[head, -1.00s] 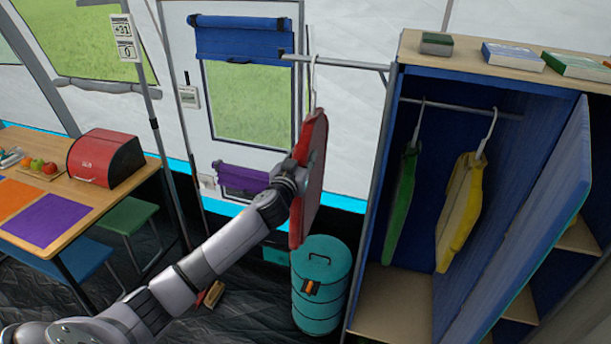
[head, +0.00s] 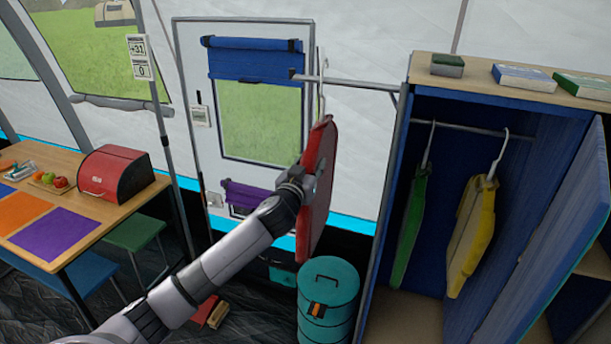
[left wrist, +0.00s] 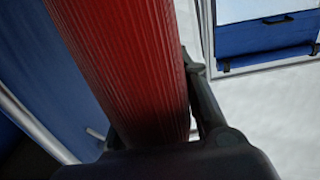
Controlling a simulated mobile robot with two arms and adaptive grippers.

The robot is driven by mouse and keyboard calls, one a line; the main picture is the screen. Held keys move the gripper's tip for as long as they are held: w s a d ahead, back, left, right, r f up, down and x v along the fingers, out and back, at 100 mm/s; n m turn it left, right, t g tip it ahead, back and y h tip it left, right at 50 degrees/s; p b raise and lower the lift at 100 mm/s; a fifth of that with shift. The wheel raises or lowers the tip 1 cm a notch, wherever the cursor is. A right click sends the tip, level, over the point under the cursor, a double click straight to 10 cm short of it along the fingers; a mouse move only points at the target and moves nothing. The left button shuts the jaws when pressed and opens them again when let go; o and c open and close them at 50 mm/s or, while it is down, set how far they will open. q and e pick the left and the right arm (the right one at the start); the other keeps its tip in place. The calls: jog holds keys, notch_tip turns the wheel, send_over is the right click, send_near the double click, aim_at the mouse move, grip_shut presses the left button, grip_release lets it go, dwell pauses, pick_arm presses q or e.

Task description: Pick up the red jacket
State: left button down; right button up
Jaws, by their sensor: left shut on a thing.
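The red jacket (head: 318,190) is on a white hanger whose hook is at the grey rail sticking out from the wardrobe's left side. My left gripper (head: 299,183) is shut on the jacket's left side, partly hidden by its own wrist. In the left wrist view the jacket (left wrist: 125,65) fills the space between the fingers, with one dark finger (left wrist: 205,105) along its right side. My right gripper is not in view.
The open blue wardrobe (head: 385,190) holds a green jacket (head: 410,225) and a yellow jacket (head: 472,235). A teal canister (head: 328,300) stands under the red jacket. A table (head: 110,205) with a red bread box (head: 112,173) is at left.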

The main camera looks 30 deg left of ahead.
pick_arm(q)
jog(key=b+v, duration=0.4)
jog(key=v, duration=1.3)
jog(key=s+d+f+m+h, duration=0.1)
jog(key=d+f, duration=0.4)
jog(key=d, duration=0.5)
jog(key=s+d+f+m+h, duration=0.1)
jog(key=s+d+f+h, duration=0.2)
jog(key=s+d+f, duration=0.3)
jog(key=d, duration=0.3)
jog(key=shift+d+f+m, duration=0.35)
jog(key=shift+d+m, duration=0.05)
